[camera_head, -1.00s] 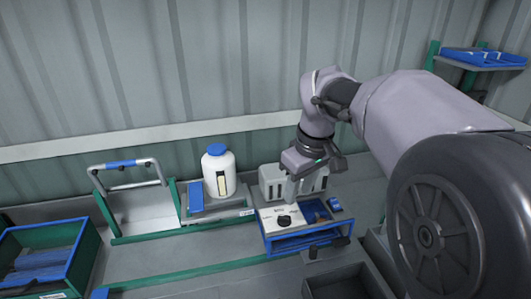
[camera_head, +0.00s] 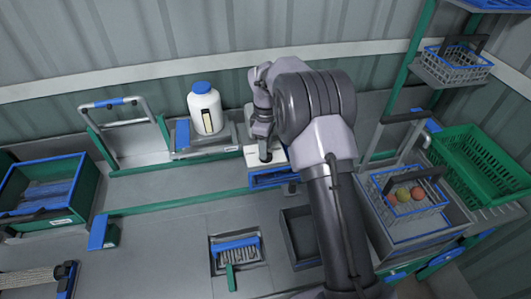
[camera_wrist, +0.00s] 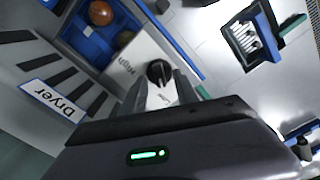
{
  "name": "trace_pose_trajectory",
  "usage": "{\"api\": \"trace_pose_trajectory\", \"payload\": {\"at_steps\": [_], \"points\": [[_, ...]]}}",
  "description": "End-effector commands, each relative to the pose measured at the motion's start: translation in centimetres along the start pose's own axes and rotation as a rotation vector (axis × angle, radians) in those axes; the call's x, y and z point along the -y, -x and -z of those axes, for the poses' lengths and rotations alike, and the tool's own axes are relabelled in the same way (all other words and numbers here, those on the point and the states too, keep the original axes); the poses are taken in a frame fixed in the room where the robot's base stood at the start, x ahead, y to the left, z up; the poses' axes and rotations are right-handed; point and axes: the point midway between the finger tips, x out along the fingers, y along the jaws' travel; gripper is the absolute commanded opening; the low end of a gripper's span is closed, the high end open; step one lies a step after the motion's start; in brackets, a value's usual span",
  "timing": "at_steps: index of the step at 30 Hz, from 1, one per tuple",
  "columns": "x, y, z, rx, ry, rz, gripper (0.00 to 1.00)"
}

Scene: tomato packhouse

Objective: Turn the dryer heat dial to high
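The dryer's black heat dial (camera_wrist: 160,73) sits on a pale panel (camera_wrist: 140,50) in the wrist view. Its pointer line is hard to read. A "High" label (camera_wrist: 126,63) is left of the dial, and a second small label lies on the panel between my fingers. My gripper (camera_wrist: 161,82) is apart, with one finger on each side of the dial; I cannot tell whether they touch it. In the head view my gripper (camera_head: 265,158) is low over the panel and hides most of the dial. The grey dryer (camera_wrist: 70,72) bears a "Dryer" label.
A blue-rimmed tray (camera_wrist: 95,38) with a reddish round item adjoins the panel. A white jug (camera_head: 206,112) with a blue cap stands left of the dryer. A wire basket of fruit (camera_head: 405,195) and a green crate (camera_head: 480,165) are right. The wall is close behind.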

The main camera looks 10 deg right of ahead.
Motion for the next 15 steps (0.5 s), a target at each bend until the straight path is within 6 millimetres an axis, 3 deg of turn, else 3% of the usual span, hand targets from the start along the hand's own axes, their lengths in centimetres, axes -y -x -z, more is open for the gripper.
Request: {"api": "trace_pose_trajectory", "payload": {"at_steps": [3,11,12,15], "points": [[0.01,-1.18,0.0,0.0,-0.001,0.0,0.36],[-0.01,-1.38,0.0,-0.001,-0.001,-0.001,0.36],[-0.01,-1.38,0.0,-0.001,-0.001,-0.001,0.34],[0.0,-1.37,0.0,-0.001,-0.001,-0.001,0.15]]}}
